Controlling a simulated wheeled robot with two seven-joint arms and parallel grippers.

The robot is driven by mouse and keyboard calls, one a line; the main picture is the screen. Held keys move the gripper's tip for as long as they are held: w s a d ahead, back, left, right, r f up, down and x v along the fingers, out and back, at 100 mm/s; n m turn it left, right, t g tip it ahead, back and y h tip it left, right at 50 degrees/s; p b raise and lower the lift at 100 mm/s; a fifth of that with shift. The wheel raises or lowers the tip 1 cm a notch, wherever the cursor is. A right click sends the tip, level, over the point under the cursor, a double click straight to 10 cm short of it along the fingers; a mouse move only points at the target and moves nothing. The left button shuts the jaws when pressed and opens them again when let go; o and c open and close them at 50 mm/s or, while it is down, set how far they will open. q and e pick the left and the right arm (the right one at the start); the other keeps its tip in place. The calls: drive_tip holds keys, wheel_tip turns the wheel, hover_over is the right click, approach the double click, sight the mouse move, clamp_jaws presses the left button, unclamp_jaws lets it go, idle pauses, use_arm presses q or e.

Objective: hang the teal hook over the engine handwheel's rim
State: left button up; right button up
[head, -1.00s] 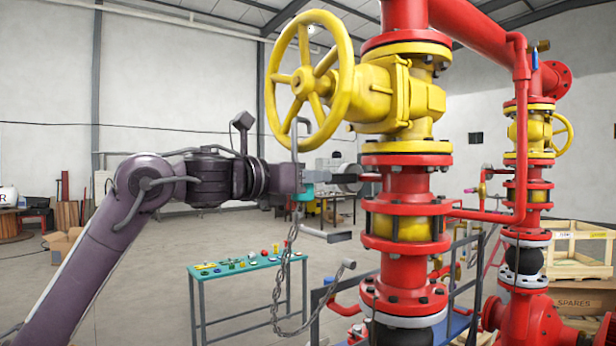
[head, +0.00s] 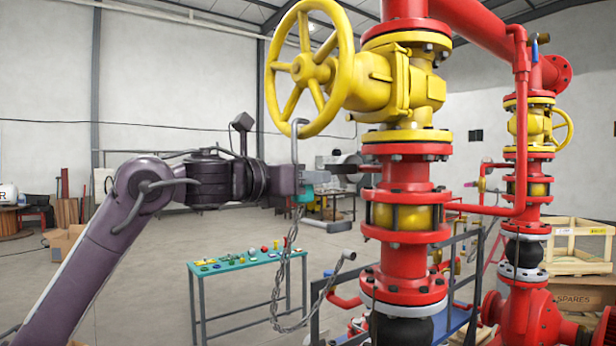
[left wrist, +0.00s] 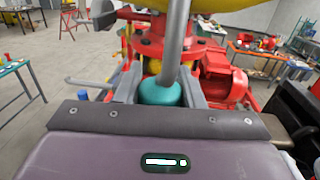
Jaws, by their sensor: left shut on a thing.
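The large yellow handwheel (head: 310,68) stands upright on the near red and yellow pipe column. My left gripper (head: 308,187) is below it, shut on the teal part (head: 304,196) of the hook. The hook's grey shank (head: 295,155) rises from the grip, and its bent top is close to the wheel's lower rim in the picture. I cannot tell whether they touch or which is in front. A chain (head: 279,290) hangs below. In the left wrist view the teal grip (left wrist: 160,92) sits between the fingers with the grey rod rising from it. My right gripper is not in view.
The red pipe column (head: 405,210) stands close right of my gripper. A teal-topped table (head: 238,263) with small parts is below. A second, smaller yellow handwheel (head: 563,130) is on the farther column. A wooden crate (head: 580,262) is at the right.

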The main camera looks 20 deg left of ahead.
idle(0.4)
use_arm(q)
drive_tip(key=o, duration=1.1)
drive_tip(key=shift+s+a+f, duration=0.1)
drive_tip(key=shift+s, duration=0.1)
drive_tip(key=b+v, duration=0.4)
drive_tip(key=v, duration=0.3)
drive_tip(key=shift+s+a, duration=0.1)
drive_tip(key=shift+s, duration=0.1)
